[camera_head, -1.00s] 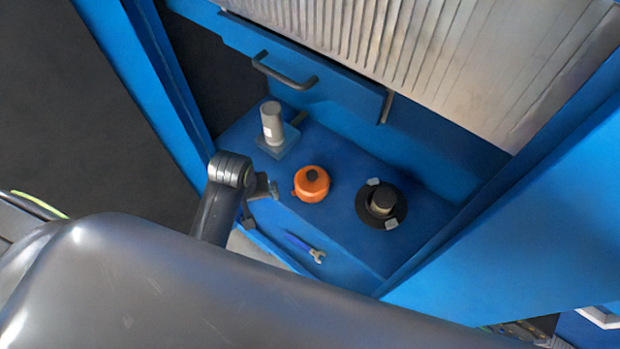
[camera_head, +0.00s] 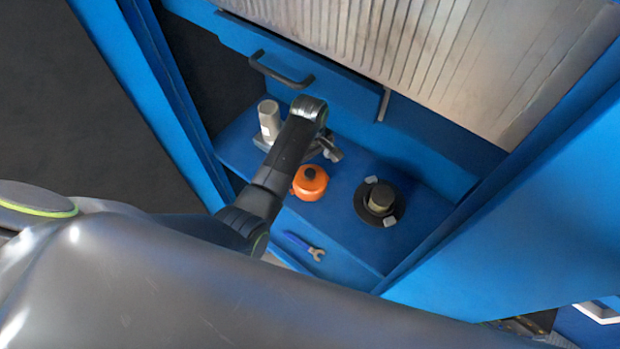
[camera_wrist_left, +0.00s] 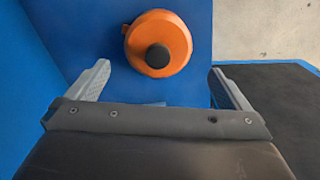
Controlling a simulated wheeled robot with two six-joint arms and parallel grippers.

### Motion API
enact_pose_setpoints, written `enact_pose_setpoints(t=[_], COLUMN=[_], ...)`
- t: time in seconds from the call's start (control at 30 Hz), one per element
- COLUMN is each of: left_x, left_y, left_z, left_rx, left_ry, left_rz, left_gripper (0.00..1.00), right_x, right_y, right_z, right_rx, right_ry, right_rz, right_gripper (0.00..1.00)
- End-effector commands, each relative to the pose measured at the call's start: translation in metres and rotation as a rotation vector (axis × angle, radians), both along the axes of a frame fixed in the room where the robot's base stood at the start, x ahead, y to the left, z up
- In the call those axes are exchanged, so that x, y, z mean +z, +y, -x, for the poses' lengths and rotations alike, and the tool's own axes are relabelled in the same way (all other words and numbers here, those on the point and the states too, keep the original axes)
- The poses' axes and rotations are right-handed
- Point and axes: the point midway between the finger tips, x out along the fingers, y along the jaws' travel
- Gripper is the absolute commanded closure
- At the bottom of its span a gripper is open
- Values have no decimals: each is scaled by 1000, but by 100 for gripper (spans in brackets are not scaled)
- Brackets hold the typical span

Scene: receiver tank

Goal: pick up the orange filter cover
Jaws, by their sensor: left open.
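The orange filter cover (camera_head: 311,184) is a round orange piece with a dark knob on top, standing on the blue shelf. In the left wrist view the cover (camera_wrist_left: 158,44) lies beyond my open fingers, near the middle between them. My left gripper (camera_wrist_left: 160,82) is open and empty. In the head view the left gripper (camera_head: 332,150) is just behind the cover, partly hidden by its own wrist. I cannot tell from the head view whether it touches the cover. My right gripper is not in view.
On the blue shelf (camera_head: 345,235), a grey cylinder (camera_head: 269,121) stands at the back left. A black round part (camera_head: 380,201) stands to the right of the cover, and a blue-handled wrench (camera_head: 306,246) lies in front. Blue walls and a drawer handle (camera_head: 281,70) bound the shelf.

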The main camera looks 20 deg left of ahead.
Motion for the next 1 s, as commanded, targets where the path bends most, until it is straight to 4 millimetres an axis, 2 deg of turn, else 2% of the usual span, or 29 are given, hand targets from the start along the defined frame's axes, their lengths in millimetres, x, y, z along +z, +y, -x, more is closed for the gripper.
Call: enact_pose_setpoints(t=[0.27, 0.6, 0.97, 1.0], left_x=[-18, -58, -64, -64], left_y=[1, 2, 2, 2], left_z=[-1, -4, -4, -4], left_rx=[0, 0, 0, 0], left_ry=[1, 1, -2, -2], left_rz=[-1, -1, 0, 0], left_gripper=[0, 0, 0, 5], right_x=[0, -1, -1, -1], right_y=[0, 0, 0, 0], right_z=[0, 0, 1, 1], right_rx=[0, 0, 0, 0], right_ry=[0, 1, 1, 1], right_rz=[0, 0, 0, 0], right_gripper=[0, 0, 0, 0])
